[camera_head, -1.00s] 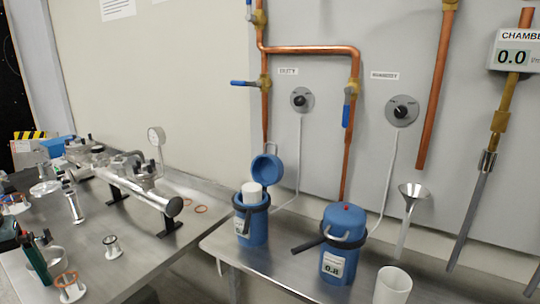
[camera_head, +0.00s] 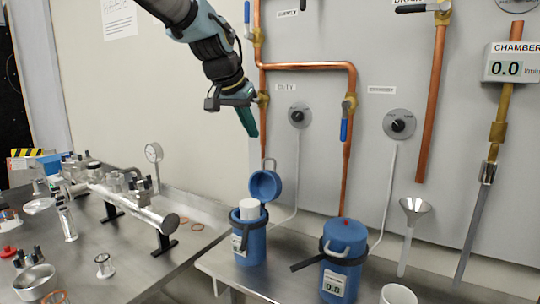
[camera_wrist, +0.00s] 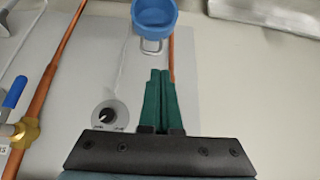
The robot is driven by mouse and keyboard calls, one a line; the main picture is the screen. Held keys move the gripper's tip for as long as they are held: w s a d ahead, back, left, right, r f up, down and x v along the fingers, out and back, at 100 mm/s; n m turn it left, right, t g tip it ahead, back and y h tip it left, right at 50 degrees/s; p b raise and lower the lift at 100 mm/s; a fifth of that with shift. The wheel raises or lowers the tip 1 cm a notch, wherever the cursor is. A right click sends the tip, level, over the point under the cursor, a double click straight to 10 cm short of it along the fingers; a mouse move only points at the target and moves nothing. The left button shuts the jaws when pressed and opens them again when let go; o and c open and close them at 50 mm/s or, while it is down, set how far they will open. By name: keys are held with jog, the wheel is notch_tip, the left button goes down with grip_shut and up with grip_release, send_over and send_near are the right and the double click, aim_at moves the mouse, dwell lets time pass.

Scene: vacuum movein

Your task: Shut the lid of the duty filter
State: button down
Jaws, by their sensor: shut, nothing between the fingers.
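The duty filter (camera_head: 251,246) is a blue canister on the metal shelf under the DUTY label, with a dark band around its top. A white cylindrical element (camera_head: 249,209) stands up out of its open top. Its blue lid (camera_head: 265,185) is tipped up and back, inner side showing, with a metal loop handle. My gripper (camera_head: 252,133) is shut and empty, above the lid and apart from it, pointing down. In the wrist view the green fingers (camera_wrist: 161,72) are together, with the lid (camera_wrist: 154,14) beyond their tips at the top edge.
A second blue filter (camera_head: 341,260) with a closed lid stands to the right. Copper pipes (camera_head: 304,66) with valves and the duty knob (camera_head: 299,115) are on the wall behind. The left bench (camera_head: 130,260) holds a metal manifold and loose parts.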

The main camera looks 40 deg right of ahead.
jog(key=s+d, duration=0.1)
jog(key=p, duration=0.3)
send_over(270, 171)
notch_tip(270, 171, down, 7)
jog(key=shift+r, duration=0.1)
jog(key=shift+w+d+f, duration=0.1)
jog(key=shift+d+f, duration=0.1)
jog(key=shift+f, duration=0.1)
jog(key=shift+a+f+b, duration=0.1)
jog(key=shift+b, duration=0.3)
jog(key=shift+a+h+b, duration=0.1)
jog(key=shift+h+b, duration=0.2)
jog(key=shift+b, duration=0.05)
jog(key=shift+a+b, duration=0.2)
jog(key=shift+b, duration=0.2)
jog(key=shift+a, duration=0.1)
